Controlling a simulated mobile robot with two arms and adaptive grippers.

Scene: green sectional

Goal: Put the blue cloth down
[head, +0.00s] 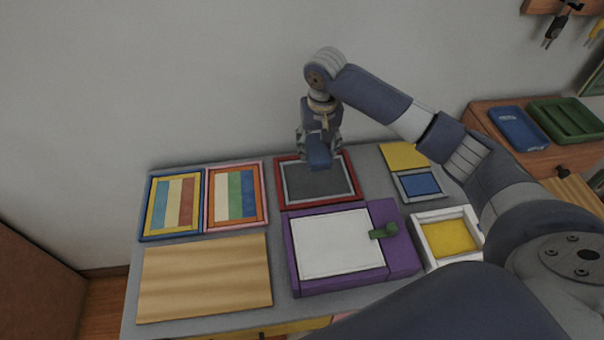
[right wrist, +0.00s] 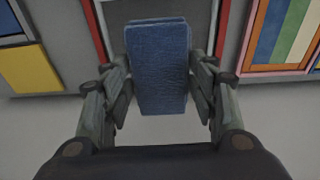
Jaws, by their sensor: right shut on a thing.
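The blue cloth (head: 320,156) is a folded, block-like pad. My right gripper (head: 319,142) is shut on it and points down over the far part of the red-framed dark grey panel (head: 325,182). In the right wrist view the cloth (right wrist: 158,72) sits between the two fingers of the right gripper (right wrist: 159,92), with part of the red frame behind it. I cannot tell whether the cloth touches the panel. My left gripper is not in view.
Striped panels (head: 235,194) lie left of the red frame. A wooden board (head: 205,279) and a purple-framed white panel (head: 336,244) lie nearer. A white-framed yellow tray (head: 447,238) is at right. A wall (head: 200,80) stands behind the table.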

